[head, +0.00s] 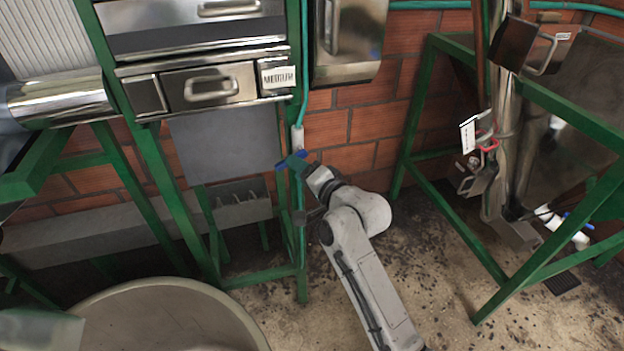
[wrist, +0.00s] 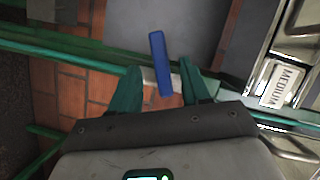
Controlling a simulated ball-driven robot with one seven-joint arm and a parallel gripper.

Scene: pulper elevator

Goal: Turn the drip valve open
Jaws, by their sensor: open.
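The drip valve has a blue lever handle (wrist: 160,63) on a white body (wrist: 175,82), fixed to a thin green pipe. In the wrist view the handle stands lengthwise between my two green fingers, with a gap on each side; its upper end reaches past the fingertips. In the head view the white valve body (head: 298,137) shows on the pipe just above my gripper (head: 296,163), which is open at the valve. My fingers partly cover the handle there, and blue shows at both sides of them. Whether a finger touches the handle cannot be told.
A steel unit with a MEDIUM label (head: 278,76) is above left of the valve. Green frame posts (head: 301,255) stand close by, with a brick wall (head: 375,121) behind. Another blue-handled white valve (head: 567,230) is at far right. A large round tub (head: 165,300) stands below left.

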